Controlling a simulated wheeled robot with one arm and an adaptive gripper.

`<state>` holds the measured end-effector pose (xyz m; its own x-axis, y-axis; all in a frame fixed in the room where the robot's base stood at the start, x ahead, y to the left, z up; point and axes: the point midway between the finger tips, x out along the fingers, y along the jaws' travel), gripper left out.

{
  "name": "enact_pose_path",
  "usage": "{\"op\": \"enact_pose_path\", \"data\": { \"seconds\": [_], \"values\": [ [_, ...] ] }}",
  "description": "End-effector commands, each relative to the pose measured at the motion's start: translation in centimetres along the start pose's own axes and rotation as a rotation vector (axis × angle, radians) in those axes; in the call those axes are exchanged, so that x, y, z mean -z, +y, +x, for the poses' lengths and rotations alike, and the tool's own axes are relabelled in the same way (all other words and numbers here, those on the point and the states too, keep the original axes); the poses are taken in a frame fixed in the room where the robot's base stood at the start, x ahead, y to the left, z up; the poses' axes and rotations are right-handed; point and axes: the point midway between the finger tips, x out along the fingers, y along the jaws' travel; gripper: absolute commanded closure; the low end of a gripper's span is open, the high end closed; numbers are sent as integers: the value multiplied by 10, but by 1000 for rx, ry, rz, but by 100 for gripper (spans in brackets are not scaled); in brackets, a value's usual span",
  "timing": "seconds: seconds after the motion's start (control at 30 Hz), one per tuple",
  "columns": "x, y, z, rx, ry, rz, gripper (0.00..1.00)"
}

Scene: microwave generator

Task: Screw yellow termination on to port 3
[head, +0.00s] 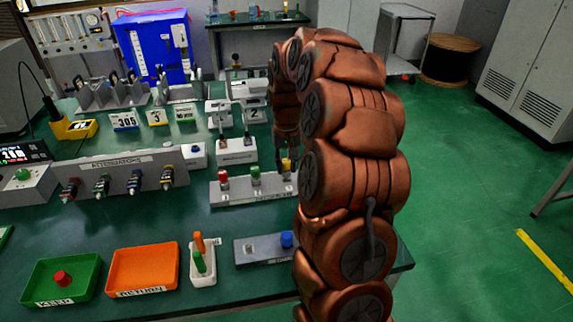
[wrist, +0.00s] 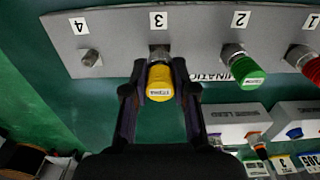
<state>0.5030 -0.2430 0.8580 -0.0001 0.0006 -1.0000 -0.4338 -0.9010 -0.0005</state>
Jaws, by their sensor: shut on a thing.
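The yellow termination (wrist: 160,84) sits between the two dark fingers of my gripper (wrist: 159,70) in the wrist view, and the gripper is shut on it. It is at port 3, below the label "3" (wrist: 158,20) on the grey panel (wrist: 120,38). The metal connector behind it shows, but I cannot tell how far the thread is engaged. In the head view the yellow termination (head: 289,164) shows at the right end of the panel (head: 238,192), partly hidden by my arm.
A green termination (wrist: 246,70) is at port 2 and a red one (wrist: 312,68) at port 1. Port 4 (wrist: 90,58) is bare. A green tray (head: 82,262), an orange tray (head: 143,268) and a small block with a blue cap (head: 287,239) stand nearer the front.

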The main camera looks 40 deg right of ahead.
Motion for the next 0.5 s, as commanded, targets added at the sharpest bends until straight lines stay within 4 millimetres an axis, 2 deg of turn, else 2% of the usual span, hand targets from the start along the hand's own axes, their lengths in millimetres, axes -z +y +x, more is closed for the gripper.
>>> {"op": "enact_pose_path", "data": {
  "seconds": [0.5],
  "values": [
    [0, 0, 6, 0, 0, 0, 100]
  ]
}}
